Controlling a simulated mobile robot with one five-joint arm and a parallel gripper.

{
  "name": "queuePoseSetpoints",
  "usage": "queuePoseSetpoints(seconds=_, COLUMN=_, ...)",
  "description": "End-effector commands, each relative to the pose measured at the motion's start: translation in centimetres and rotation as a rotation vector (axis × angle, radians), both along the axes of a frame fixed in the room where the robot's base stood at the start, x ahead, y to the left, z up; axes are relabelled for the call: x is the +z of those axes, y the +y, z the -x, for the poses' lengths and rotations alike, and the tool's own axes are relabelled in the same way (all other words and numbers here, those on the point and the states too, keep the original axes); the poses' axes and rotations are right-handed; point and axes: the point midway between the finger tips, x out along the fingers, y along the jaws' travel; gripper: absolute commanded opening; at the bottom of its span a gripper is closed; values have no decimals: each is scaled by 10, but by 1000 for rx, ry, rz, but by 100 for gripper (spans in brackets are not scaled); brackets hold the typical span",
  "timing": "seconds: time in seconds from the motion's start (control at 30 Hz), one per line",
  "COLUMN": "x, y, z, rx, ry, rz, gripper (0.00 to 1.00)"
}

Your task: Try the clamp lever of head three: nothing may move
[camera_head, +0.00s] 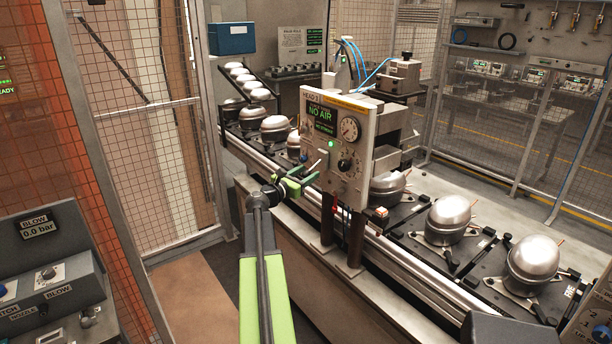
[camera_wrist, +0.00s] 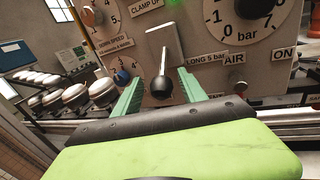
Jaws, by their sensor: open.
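The head's grey control panel (camera_head: 335,185) stands over the line in the head view, with a lit display (camera_head: 320,113) reading NO AIR. In the wrist view the clamp lever (camera_wrist: 162,88), a pale rod with a black ball knob, hangs down below a CLAMP UP label (camera_wrist: 146,6). My gripper (camera_head: 299,181) is at the panel's lower left in the head view. In the wrist view my gripper (camera_wrist: 160,76) is open, with one green finger on each side of the knob. I cannot tell whether either finger touches it.
A round gauge (camera_head: 349,129) and a black knob (camera_head: 345,165) sit on the panel. Several silver compressors stand on black pallets (camera_head: 465,250) along the conveyor on both sides. A wire fence (camera_head: 150,130) is at the left, and a grey BLOW box (camera_head: 45,260) stands at the lower left.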

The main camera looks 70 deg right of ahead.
Motion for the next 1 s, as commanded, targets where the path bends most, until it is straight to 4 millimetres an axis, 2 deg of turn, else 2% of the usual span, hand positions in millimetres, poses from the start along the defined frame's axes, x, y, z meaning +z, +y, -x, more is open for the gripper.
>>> queuePoseSetpoints(seconds=0.13, x=0, y=0, z=0, rx=0, ry=0, rz=0, gripper=49)
queuePoseSetpoints(seconds=0.5, x=0, y=0, z=0, rx=0, ry=0, rz=0, gripper=1)
queuePoseSetpoints(seconds=1.0, x=0, y=0, z=-1, rx=2, ry=1, rz=1, gripper=0)
